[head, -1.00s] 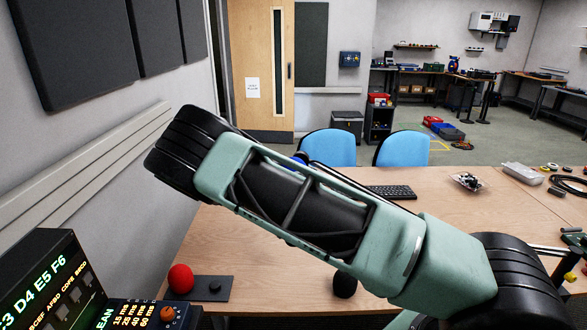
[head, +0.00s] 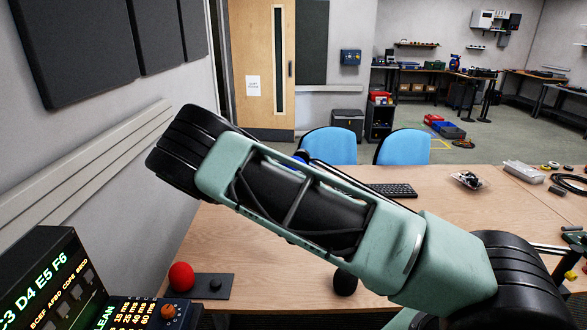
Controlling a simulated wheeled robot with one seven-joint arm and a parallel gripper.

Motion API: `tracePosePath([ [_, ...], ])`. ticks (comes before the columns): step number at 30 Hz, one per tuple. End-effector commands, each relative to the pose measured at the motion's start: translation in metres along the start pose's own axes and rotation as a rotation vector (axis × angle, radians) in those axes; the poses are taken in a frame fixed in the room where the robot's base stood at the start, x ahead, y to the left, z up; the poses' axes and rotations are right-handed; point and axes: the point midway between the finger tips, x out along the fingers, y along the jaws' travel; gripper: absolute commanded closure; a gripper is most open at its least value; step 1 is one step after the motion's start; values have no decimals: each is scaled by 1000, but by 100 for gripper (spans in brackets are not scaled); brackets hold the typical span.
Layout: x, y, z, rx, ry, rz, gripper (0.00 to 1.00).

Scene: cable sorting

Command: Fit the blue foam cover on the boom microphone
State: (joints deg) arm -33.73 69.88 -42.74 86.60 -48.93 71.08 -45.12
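My arm crosses the middle of the head view and hides much of the table behind it. My gripper is out of view. A small deep-blue piece (head: 299,157) shows just above the arm's upper edge, mostly hidden; I cannot tell whether it is the blue foam cover. The boom microphone cannot be made out for certain. A red foam ball (head: 181,276) sits at the left end of a dark flat base (head: 226,286) with a small black knob. A black foam ball (head: 345,282) shows just below the arm, partly covered by it.
The wooden table (head: 262,282) has bare room at front. A keyboard (head: 392,191), a clear bag of parts (head: 466,180), a clear box (head: 523,172) and a black cable coil (head: 568,184) lie farther back. Two blue chairs (head: 403,148) stand behind. A control panel (head: 45,275) is at lower left.

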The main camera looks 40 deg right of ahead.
Motion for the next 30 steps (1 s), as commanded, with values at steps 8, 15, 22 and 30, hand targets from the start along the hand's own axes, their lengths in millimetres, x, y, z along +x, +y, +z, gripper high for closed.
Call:
tracePosePath([
  [8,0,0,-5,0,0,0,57],
  [15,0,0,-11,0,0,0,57],
  [22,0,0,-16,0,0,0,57],
  [30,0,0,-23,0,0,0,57],
])
